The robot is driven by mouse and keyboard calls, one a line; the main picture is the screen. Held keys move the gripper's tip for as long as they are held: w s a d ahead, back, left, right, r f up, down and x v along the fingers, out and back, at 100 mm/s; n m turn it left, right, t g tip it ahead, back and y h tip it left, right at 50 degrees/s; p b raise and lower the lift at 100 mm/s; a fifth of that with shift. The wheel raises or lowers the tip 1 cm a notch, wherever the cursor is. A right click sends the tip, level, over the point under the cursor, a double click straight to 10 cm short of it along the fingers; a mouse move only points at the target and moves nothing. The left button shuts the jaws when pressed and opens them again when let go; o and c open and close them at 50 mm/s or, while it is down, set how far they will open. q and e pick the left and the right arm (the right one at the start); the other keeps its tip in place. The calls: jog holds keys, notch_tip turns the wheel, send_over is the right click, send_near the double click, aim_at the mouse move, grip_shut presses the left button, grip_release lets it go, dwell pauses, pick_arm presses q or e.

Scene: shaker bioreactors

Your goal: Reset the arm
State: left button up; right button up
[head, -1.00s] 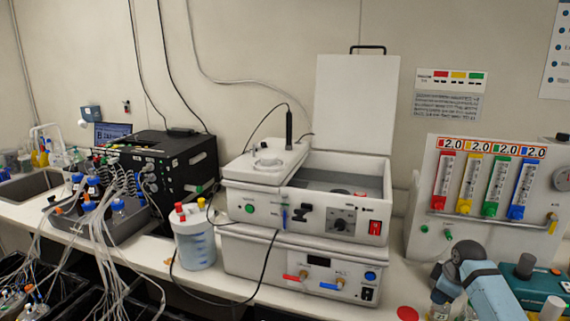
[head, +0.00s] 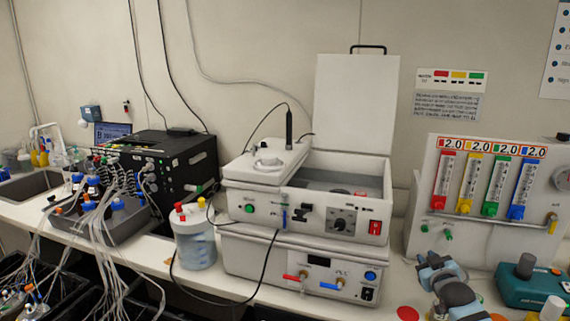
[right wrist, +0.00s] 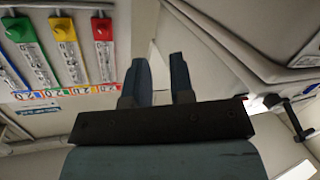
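My right arm comes up from the bottom right of the head view, with the right gripper (head: 432,264) low in front of the flow-meter panel, right of the stacked shaker units. Its fingertips are hard to make out there. In the right wrist view the two dark fingers of the right gripper (right wrist: 160,66) stand apart with nothing between them, so it is open and empty. My left gripper is in neither view.
The two stacked white units (head: 300,262), upper lid raised, stand mid-bench. A flow-meter panel (head: 485,240) with coloured columns is at right, beside a teal device (head: 530,288). A white jug (head: 194,240), tubed bottles and a black box (head: 165,165) are at left.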

jog(key=s+a+f+g+y, duration=0.2)
jog(key=s+a+f, duration=0.5)
jog(key=s+f, duration=0.5)
jog(key=s+a+f+g, duration=0.1)
jog(key=s+a+f, duration=0.2)
jog(key=s, duration=0.7)
jog(key=s+a+f+g+y, duration=0.1)
jog(key=s+a+f, duration=0.2)
jog(key=s, duration=0.8)
jog(key=s+a+f+g+y, duration=0.1)
jog(key=s+a+f, duration=0.3)
jog(key=s+a, duration=0.3)
jog(key=s, duration=0.4)
jog(key=shift+m, duration=0.3)
jog(key=shift+f, duration=0.1)
